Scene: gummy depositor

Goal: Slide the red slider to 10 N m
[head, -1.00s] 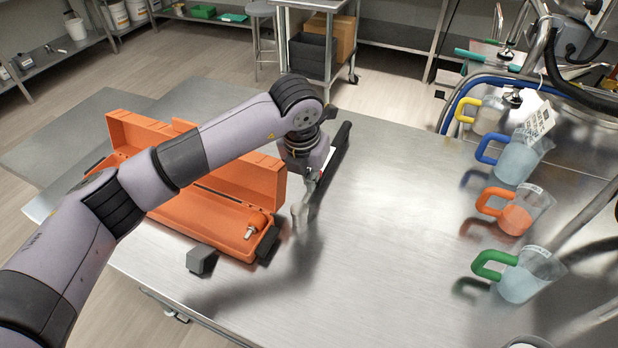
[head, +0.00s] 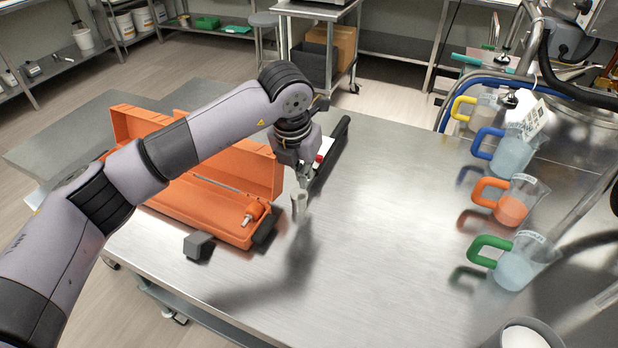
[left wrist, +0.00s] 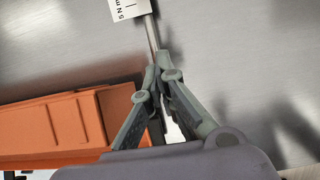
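The red slider (head: 319,158) shows as a small red spot beside my left wrist in the head view, next to a white scale plate (head: 326,146). A long black bar (head: 341,131) lies behind them on the metal table. In the left wrist view the scale plate (left wrist: 128,8) reads "5 N m", and a thin metal rod (left wrist: 152,34) runs from it to my fingertips. The red slider is not visible there. My left gripper (head: 303,177) points down; in the wrist view its fingertips (left wrist: 159,66) meet at the rod's near end. I cannot tell whether they grip it. My right gripper is out of view.
An open orange case (head: 190,205) lies left of the gripper, with an orange-handled tool (head: 254,213) in it. A dark grey block (head: 198,245) sits at its front corner. Several jugs with coloured handles (head: 512,210) line the right side. The table's middle is clear.

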